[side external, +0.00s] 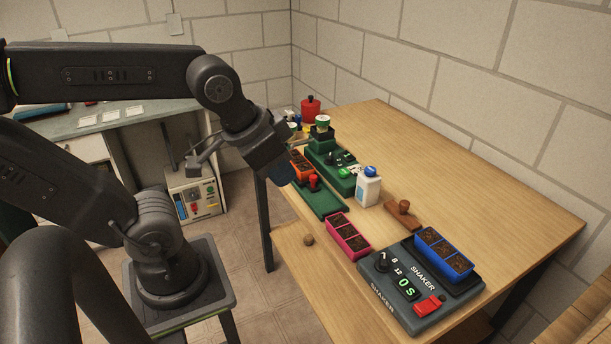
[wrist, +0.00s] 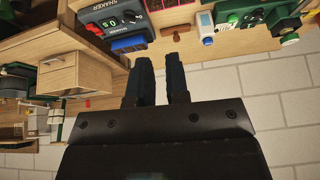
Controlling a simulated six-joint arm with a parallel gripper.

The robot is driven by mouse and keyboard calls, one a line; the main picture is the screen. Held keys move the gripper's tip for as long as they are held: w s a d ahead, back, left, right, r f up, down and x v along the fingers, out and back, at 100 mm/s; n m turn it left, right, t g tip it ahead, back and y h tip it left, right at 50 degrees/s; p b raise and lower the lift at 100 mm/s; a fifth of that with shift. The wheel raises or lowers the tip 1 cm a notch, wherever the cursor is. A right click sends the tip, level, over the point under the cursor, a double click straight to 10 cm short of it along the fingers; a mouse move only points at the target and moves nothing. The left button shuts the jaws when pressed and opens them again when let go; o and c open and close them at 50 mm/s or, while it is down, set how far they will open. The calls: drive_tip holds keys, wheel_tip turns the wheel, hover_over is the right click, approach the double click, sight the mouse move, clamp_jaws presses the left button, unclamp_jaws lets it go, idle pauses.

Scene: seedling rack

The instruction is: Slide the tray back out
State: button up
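Three small soil-filled trays are in the side external view. The blue tray (side external: 444,252) sits on the grey shaker (side external: 412,312), whose display reads 0 s. The pink tray (side external: 348,237) lies on the table left of the shaker. The orange tray (side external: 299,166) is at the green device (side external: 318,200) with a red lever, partly hidden by my wrist. My gripper (side external: 283,172) appears in front of the orange tray; its fingers are hard to make out there. In the wrist view my gripper (wrist: 160,72) shows two dark fingers with an empty gap between them.
A white bottle with a blue cap (side external: 368,188), a wooden stamp (side external: 403,212) and a small brown ball (side external: 308,240) stand on the table. Another green device (side external: 330,165) and a red pot (side external: 311,105) are farther back.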

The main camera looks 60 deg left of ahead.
drive_tip(key=o, duration=0.5)
drive_tip(key=w+a+m, duration=0.1)
drive_tip(key=w, duration=0.1)
drive_tip(key=w+a+m+g, duration=0.1)
drive_tip(key=w+m, duration=0.1)
drive_tip(key=w+a+m, duration=0.1)
drive_tip(key=shift+w+a+r+m+y, duration=0.3)
drive_tip(key=shift+w+a, duration=0.1)
drive_tip(key=shift+c, duration=0.2)
drive_tip(key=shift+o, duration=0.6)
drive_tip(key=w+a+f+m+g, duration=0.1)
drive_tip(key=w+a+m+g, duration=0.1)
drive_tip(key=w+a+m, duration=0.3)
drive_tip(key=shift+w+a+f+m, duration=0.2)
drive_tip(key=shift+w+a+m, duration=0.1)
drive_tip(key=shift+w+a, duration=0.25)
drive_tip(key=m+g, duration=0.2)
drive_tip(key=m, duration=0.7)
hover_over(313, 176)
wheel_tip(313, 176, down, 8)
drive_tip(key=r, duration=0.1)
wheel_tip(313, 176, down, 14)
drive_tip(key=shift+d+r, duration=0.1)
drive_tip(key=shift+r, duration=0.05)
clamp_jaws()
